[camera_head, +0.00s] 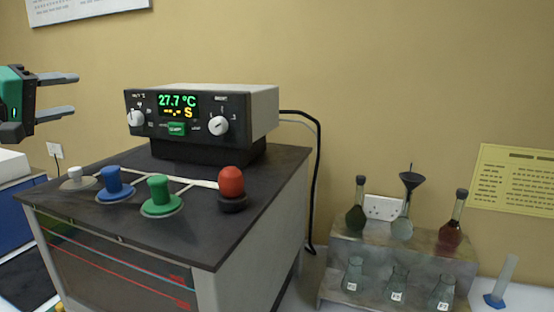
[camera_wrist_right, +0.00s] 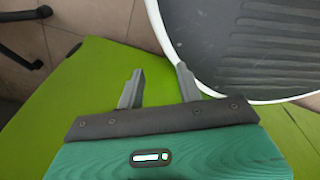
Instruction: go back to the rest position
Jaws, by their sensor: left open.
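My left gripper (camera_head: 76,94) shows at the left edge of the head view, green and dark with two grey fingers apart. It is open and empty. It is in the air to the left of the control box and above the left side of the cabinet. My right gripper (camera_wrist_right: 158,70) shows only in the right wrist view. Its two grey fingers are apart with nothing between them.
A control box (camera_head: 193,114) reading 27.7 °C stands on a dark-topped cabinet (camera_head: 200,245) with blue, green and red-topped fittings. A flask rack (camera_head: 345,258) stands at right. The right wrist view shows a green surface (camera_wrist_right: 85,85) and a white-rimmed dark round thing (camera_wrist_right: 245,45).

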